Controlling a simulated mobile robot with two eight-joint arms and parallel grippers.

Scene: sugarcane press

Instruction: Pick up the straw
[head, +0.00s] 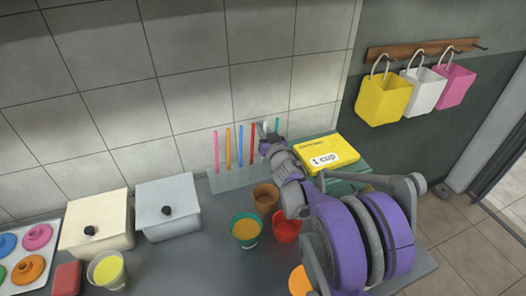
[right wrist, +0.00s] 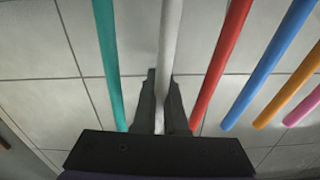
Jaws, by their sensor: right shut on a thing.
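Several coloured straws stand upright in a row in a pale rack (head: 228,181) against the tiled wall. They are pink (head: 215,150), orange (head: 228,144), blue (head: 240,143), red (head: 252,134), white and teal (head: 276,126). My right gripper (head: 265,135) is at the right end of the row, shut on the white straw (right wrist: 170,35). In the right wrist view its fingers (right wrist: 163,88) close around this straw, between the teal straw (right wrist: 108,60) and the red straw (right wrist: 219,65). My arm hides the white straw's lower part in the head view. My left gripper is not in view.
A yellow box (head: 325,150) stands right of the rack. Brown (head: 266,198), teal (head: 245,230) and red (head: 286,230) cups are in front. Two lidded containers, cream (head: 97,225) and grey (head: 168,205), stand left. Bags hang on the right wall.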

